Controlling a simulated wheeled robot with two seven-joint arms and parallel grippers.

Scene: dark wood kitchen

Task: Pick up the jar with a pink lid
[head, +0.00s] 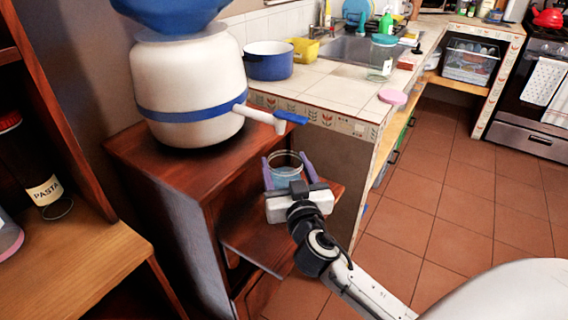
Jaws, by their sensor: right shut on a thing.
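My right gripper (286,170) reaches in from the lower right, its two purple fingers on either side of a clear glass jar (286,160). It is shut on this jar, holding it in front of the wooden cabinet's side. The jar's round rim faces up and I see no pink lid on it. Its lower part is hidden by the gripper. My left gripper is out of view.
A white water dispenser (185,90) with a blue tap stands on the wooden cabinet (140,158). The tiled counter (325,90) holds a blue pot (269,61), a yellow container (303,50) and another clear jar (381,65).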

